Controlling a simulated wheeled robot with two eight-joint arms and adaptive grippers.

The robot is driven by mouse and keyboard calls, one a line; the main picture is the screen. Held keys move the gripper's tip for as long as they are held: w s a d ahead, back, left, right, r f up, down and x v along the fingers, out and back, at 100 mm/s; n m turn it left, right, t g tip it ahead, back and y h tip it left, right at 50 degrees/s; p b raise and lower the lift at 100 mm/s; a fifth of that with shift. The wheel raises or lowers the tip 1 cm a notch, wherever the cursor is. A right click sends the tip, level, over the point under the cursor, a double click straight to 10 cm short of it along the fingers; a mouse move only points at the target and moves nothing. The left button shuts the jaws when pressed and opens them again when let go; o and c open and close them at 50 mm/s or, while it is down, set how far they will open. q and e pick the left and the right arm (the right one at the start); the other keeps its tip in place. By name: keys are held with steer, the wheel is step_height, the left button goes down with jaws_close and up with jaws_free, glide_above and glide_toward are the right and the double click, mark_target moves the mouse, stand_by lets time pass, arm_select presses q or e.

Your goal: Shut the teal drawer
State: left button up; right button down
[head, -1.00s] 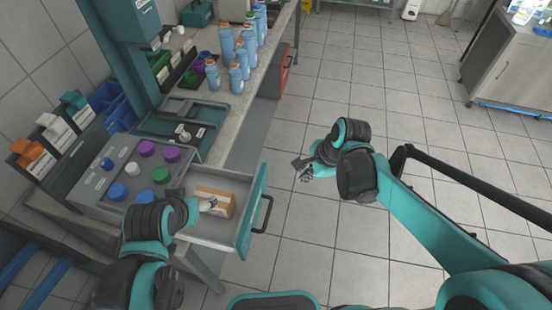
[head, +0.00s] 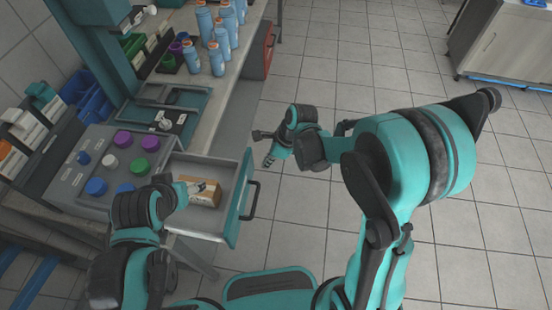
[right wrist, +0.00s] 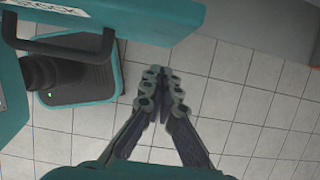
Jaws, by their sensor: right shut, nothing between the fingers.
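The teal drawer (head: 239,205) is pulled out from under the bench, with its dark bar handle (head: 252,200) on the front panel. A brown box (head: 204,194) lies inside it. In the right wrist view the drawer's front (right wrist: 130,12) and handle (right wrist: 65,48) show at the upper left. My right gripper (head: 267,162) is in front of the drawer, beyond the handle's far end, and apart from it in the picture. Its fingers (right wrist: 160,82) are shut and empty. My left gripper (head: 192,187) is over the drawer, by the box; its jaws are too small to read.
A grey panel with coloured caps (head: 118,165) stands left of the drawer. Blue bottles (head: 217,58) stand along the bench behind. A red drawer (head: 270,48) is farther along the bench. The tiled floor (head: 330,85) right of the bench is clear.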

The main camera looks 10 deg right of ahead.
steer(key=shift+w+a, duration=0.2)
steer(key=shift+a, duration=0.45)
steer(key=shift+w+a, duration=0.2)
steer(key=shift+a, duration=0.4)
steer(key=shift+r, duration=0.1)
steer(key=w+a, duration=0.2)
steer(key=a, duration=0.5)
steer(key=w+a, duration=0.2)
steer(key=a, duration=0.6)
steer(key=w+a+b, duration=0.1)
steer(key=w+a, duration=0.2)
steer(key=a, duration=0.4)
steer(key=shift+w+a, duration=0.1)
steer(key=shift+a, duration=0.15)
